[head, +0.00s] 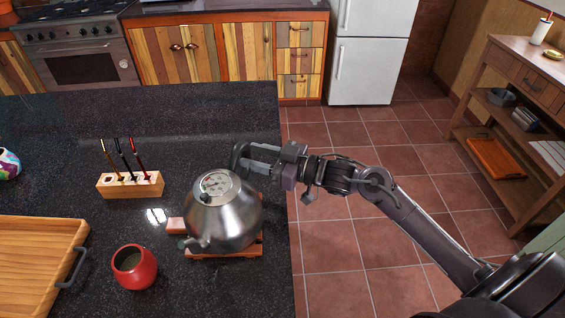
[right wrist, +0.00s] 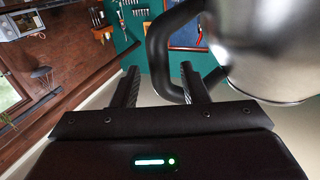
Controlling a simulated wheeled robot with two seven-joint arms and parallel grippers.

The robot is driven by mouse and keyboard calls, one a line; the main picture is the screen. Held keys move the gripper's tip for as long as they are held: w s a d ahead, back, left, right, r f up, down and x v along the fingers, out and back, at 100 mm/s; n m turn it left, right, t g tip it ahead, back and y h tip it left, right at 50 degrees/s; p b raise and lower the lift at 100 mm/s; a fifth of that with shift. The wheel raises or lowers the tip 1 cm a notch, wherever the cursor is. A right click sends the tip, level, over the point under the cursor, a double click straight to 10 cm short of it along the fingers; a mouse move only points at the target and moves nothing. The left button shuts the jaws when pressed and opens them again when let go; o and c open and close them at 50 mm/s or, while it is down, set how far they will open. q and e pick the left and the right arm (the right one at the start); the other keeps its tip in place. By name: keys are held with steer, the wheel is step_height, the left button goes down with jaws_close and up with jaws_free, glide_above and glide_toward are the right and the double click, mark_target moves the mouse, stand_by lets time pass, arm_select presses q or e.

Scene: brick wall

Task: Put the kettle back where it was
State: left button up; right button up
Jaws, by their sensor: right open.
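The silver kettle (head: 222,220) with a dial on its lid stands upright on a wooden trivet (head: 200,254) on the black counter. In the right wrist view the kettle's rounded body (right wrist: 265,50) fills the upper right, and its dark curved handle (right wrist: 158,55) shows between my finger tips. My right gripper (head: 246,163) is open at the kettle's handle side, its fingers on either side of the handle. Whether a finger touches the handle, I cannot tell. In the head view the fingers partly hide the handle. My left gripper is not in view.
A red cup (head: 134,267) stands left of the trivet. A wooden holder with thin sticks (head: 130,186) is behind it. A wooden tray (head: 35,262) lies at the left. The counter's right edge (head: 291,220) is close to the kettle. The counter's back is clear.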

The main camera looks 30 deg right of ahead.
steer(key=b+v, duration=0.1)
steer(key=v, duration=0.8)
steer(key=shift+s+r, duration=0.1)
steer(key=w+d+f+m+t+h, duration=0.1)
steer(key=d+f+m+h, duration=0.3)
steer(key=f, duration=0.7)
steer(key=w+d+f+m+h, duration=0.1)
steer(key=d+f+m+h, duration=0.3)
steer(key=f, duration=0.6)
steer(key=s+d+f+g+h, duration=0.15)
steer(key=s+f, duration=0.35)
steer(key=f, duration=0.5)
steer(key=s+f+g+h, duration=0.2)
steer(key=s+f, duration=0.3)
steer(key=f, duration=0.6)
steer(key=s+a+f+g, duration=0.3)
steer(key=s+f, duration=0.4)
steer(key=s, duration=0.3)
steer(key=s+a+f+n+g+h, duration=0.1)
steer(key=s+a+f+g, duration=0.2)
steer(key=s+f, duration=0.4)
steer(key=s+a+f+g, duration=0.3)
steer(key=s+a+f, duration=0.2)
steer(key=s, duration=0.8)
steer(key=shift+s+f+n, duration=0.3)
steer(key=shift+f+n, duration=0.1)
steer(key=shift+f, duration=0.5)
